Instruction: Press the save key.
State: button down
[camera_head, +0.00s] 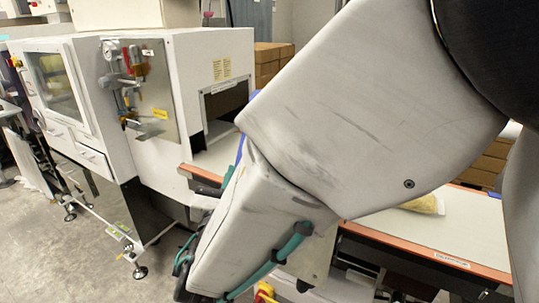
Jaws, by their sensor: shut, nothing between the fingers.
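The save key is not visible in this view, and no key panel shows. My own grey arm fills the middle and right of the picture and hides much of the checkweigher belt (450,228). The arm reaches down to the lower left. My gripper's fingers cannot be made out; the arm's lower end shows only dark parts and a teal cable.
A white machine cabinet (195,60) with a gauge and valve plate (140,90) stands at left, on feet. A yellowish bag (424,204) lies on the belt, partly hidden by my arm. Cardboard boxes (268,62) are stacked behind. The floor (40,240) at lower left is clear.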

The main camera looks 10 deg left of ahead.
jog(key=shift+s+a+r, duration=0.3)
jog(key=shift+s+r, duration=0.15)
jog(key=shift+s, duration=0.35)
jog(key=shift+s+a+r, duration=0.3)
jog(key=shift+s+r, duration=0.1)
jog(key=shift+s, duration=0.35)
jog(key=s+a+r, duration=0.2)
jog(key=s, duration=0.3)
jog(key=shift+r, duration=0.35)
